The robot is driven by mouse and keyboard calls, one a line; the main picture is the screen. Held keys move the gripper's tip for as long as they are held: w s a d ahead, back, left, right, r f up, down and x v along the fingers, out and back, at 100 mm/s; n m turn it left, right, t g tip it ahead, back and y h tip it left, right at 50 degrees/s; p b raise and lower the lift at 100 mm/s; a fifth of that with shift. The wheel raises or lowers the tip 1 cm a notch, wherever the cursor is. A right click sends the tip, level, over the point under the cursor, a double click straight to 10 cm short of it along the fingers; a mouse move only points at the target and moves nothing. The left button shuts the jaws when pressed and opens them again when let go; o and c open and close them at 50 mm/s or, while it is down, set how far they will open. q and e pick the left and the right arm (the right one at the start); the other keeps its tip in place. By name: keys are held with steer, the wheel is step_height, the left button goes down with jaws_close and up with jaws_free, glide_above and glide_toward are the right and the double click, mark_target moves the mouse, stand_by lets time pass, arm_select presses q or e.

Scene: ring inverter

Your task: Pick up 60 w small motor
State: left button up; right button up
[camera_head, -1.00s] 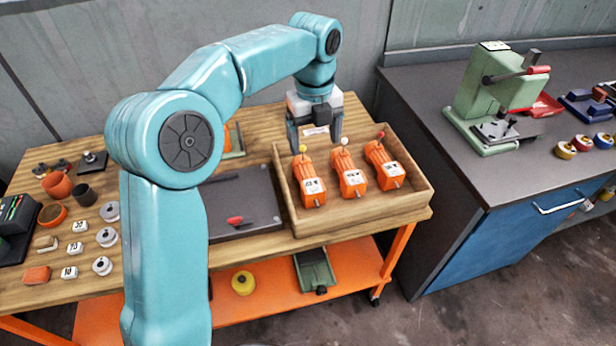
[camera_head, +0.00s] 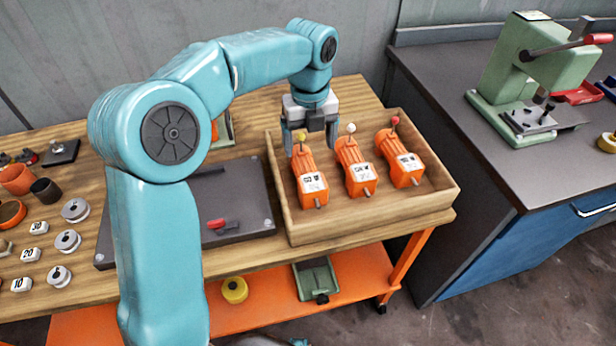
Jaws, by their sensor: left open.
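Three orange motors stand in a row in a wooden tray (camera_head: 375,223). The left motor (camera_head: 306,166) has a yellow tip, the middle motor (camera_head: 351,160) a white tip and the right motor (camera_head: 398,152) a red tip. Each has a white label, too small to read, so I cannot tell which is 60 W. My left gripper (camera_head: 310,145) is open and points down at the back of the tray, by the upper end of the left motor. Its fingers are apart, one on either side of the yellow tip in the picture; I cannot tell whether they touch the motor. My right gripper is out of view.
A dark plate with a red-handled part (camera_head: 216,224) lies left of the tray. White numbered blocks and metal weights (camera_head: 68,241) are farther left. A green press (camera_head: 530,75) stands on the grey bench at right. The tray's front floor is clear.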

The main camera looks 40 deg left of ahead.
mark_target(306, 169)
arm_select(q)
steer(key=f, duration=0.4)
steer(key=shift+s+f+b, duration=0.15)
steer(key=shift+s+b, duration=0.15)
steer(key=shift+s, duration=0.05)
steer(key=f, duration=0.3)
steer(key=f+b, duration=0.1)
steer(key=f, duration=0.1)
steer(key=shift+a, duration=0.25)
steer(key=shift+w+f, duration=0.2)
steer(key=shift+f, duration=0.15)
steer(key=shift+s+r, duration=0.1)
steer(key=shift+c, duration=1.2)
jaws_close()
